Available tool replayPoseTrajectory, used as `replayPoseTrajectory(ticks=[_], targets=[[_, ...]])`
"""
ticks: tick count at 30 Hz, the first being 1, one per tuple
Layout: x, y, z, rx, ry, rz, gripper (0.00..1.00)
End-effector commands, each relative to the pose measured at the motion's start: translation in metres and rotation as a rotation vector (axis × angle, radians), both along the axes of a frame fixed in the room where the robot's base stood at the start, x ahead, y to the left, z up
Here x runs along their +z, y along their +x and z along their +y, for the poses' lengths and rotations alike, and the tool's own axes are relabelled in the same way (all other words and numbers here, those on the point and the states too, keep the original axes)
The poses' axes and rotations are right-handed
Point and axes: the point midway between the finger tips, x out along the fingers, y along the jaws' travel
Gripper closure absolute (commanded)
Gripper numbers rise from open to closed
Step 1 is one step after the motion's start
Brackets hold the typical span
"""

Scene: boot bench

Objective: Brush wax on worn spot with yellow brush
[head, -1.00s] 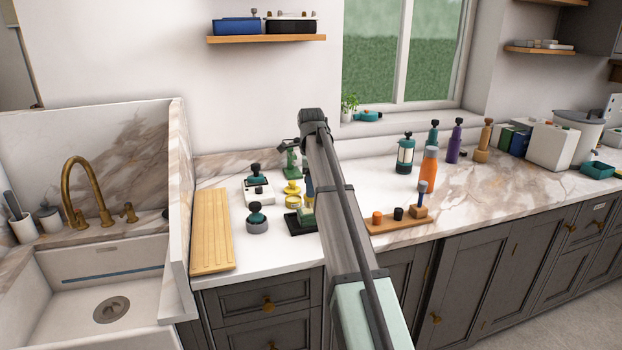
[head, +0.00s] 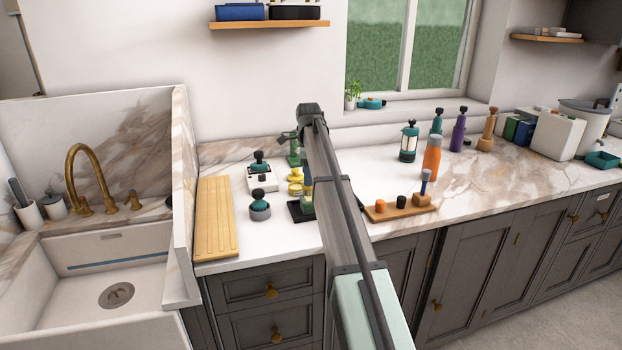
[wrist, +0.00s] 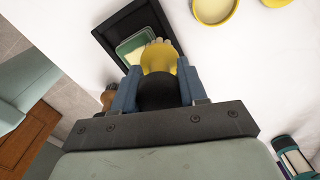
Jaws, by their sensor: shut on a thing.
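In the wrist view my gripper (wrist: 158,88) is shut on the yellow brush (wrist: 159,58), which has a black lower part and pale bristles. The bristle end is over a green piece with a pale patch (wrist: 134,52), lying in a black tray (wrist: 107,34). The brush covers part of the patch, and I cannot tell whether the bristles touch it. A round yellow tin with pale content (wrist: 213,11) is at the top of the wrist view. In the head view my arm hides the gripper and brush; the black tray's edge (head: 298,211) shows left of it.
A second yellow round thing (wrist: 274,2) is at the wrist view's top edge. A wooden board (head: 216,218), a teal-knobbed grey pot (head: 260,208) and a white box (head: 261,179) stand left. A wooden rack (head: 399,212) and an orange bottle (head: 431,158) stand right.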

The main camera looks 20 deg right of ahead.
Motion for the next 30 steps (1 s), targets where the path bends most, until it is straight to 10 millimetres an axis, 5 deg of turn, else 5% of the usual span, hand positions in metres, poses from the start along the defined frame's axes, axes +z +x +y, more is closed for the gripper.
replayPoseTrajectory(ticks=[19, 30], targets=[[-0.001, -0.064, 0.000, 0.000, 0.000, 0.000, 0.88], [0.043, -0.059, 0.000, 0.000, 0.000, -0.001, 0.88]])
